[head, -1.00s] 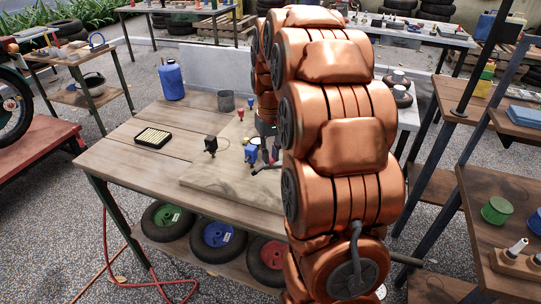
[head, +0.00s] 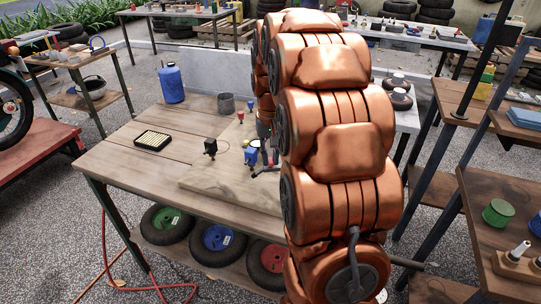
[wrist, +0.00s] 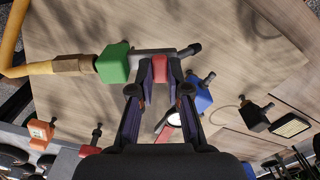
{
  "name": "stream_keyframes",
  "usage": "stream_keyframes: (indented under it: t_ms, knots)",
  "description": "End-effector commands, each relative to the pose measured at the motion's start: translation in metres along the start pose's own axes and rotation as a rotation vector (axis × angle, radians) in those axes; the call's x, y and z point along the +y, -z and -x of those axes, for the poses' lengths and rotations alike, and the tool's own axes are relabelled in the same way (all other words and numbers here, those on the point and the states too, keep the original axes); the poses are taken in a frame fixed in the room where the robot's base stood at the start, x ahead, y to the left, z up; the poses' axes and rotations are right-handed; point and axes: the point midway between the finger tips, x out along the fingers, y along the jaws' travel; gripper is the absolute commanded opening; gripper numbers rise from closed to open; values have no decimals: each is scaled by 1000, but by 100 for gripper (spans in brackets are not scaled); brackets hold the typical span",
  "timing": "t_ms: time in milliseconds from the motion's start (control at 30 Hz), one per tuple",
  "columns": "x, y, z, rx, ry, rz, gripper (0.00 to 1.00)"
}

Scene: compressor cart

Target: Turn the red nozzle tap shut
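The red nozzle tap (wrist: 161,70) shows in the wrist view as a small red block on a dark nozzle pipe (wrist: 178,53). The pipe runs right from a green block (wrist: 113,63) on a yellow hose. My gripper (wrist: 161,66) has one fingertip on each side of the red tap, with no clear gap, so it looks shut on it. In the head view my copper-coloured arm hides the tap and most of the gripper.
The wooden workbench (head: 135,168) holds a blue bottle (head: 171,84), a grey cup (head: 226,103), a yellow-topped tray (head: 153,140), a small black block (head: 210,147) and a blue block (head: 251,156) near my gripper. Wheels lie on the shelf below. The bench's front left is clear.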

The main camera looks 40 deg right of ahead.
Motion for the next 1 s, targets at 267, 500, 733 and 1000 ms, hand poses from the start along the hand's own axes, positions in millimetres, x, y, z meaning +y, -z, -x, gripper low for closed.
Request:
stream_keyframes:
  t_ms: [267, 500, 733, 1000]
  knots:
    - [0, 0, 0, -1, 0, 0, 42]
    - [0, 0, 0, 0, 0, 1, 42]
    - [0, 1, 16, 4, 0, 1, 42]
    - [0, 1, 60, 2, 1, 1, 42]
